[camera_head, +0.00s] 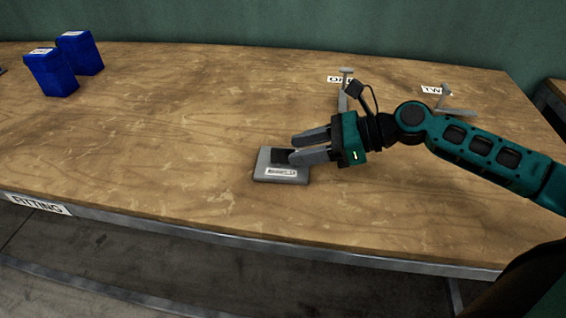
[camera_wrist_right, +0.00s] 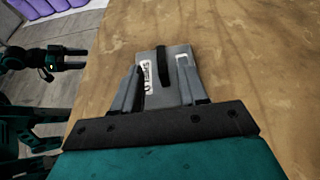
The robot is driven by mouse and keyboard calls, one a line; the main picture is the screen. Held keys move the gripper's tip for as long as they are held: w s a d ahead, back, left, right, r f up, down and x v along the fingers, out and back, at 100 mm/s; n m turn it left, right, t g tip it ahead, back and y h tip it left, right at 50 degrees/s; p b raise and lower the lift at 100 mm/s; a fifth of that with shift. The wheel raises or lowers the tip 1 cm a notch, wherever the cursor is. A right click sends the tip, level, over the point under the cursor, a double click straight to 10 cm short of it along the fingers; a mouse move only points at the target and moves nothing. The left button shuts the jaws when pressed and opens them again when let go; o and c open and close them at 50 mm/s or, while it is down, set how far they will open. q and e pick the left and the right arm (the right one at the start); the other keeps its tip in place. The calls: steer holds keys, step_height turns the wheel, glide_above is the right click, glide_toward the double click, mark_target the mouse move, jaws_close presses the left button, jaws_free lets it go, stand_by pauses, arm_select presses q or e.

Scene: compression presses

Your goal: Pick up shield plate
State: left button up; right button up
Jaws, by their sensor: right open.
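The shield plate, as I take it, is a flat grey plate (camera_head: 283,174) with a white label, lying on the wooden table. A raised black bar stands on it; in the right wrist view the plate (camera_wrist_right: 178,58) and its bar show between my fingers. My right gripper (camera_head: 293,148) comes in from the right, open, with its fingers over the plate and one on each side of the bar (camera_wrist_right: 162,66). I cannot tell whether the fingers touch it.
Two blue containers (camera_head: 53,73) stand at the back left of the table (camera_head: 150,130). Two small grey bracket-like parts with labels (camera_head: 343,88) (camera_head: 452,110) stand at the back right, close behind my right arm. The table's middle and left are clear. A "FITTING" label (camera_head: 38,204) is on the front edge.

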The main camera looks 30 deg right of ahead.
mark_target(289, 150)
steer(key=shift+b+x, duration=0.3)
steer(key=shift+x, duration=2)
steer(key=shift+w, duration=0.1)
jaws_close()
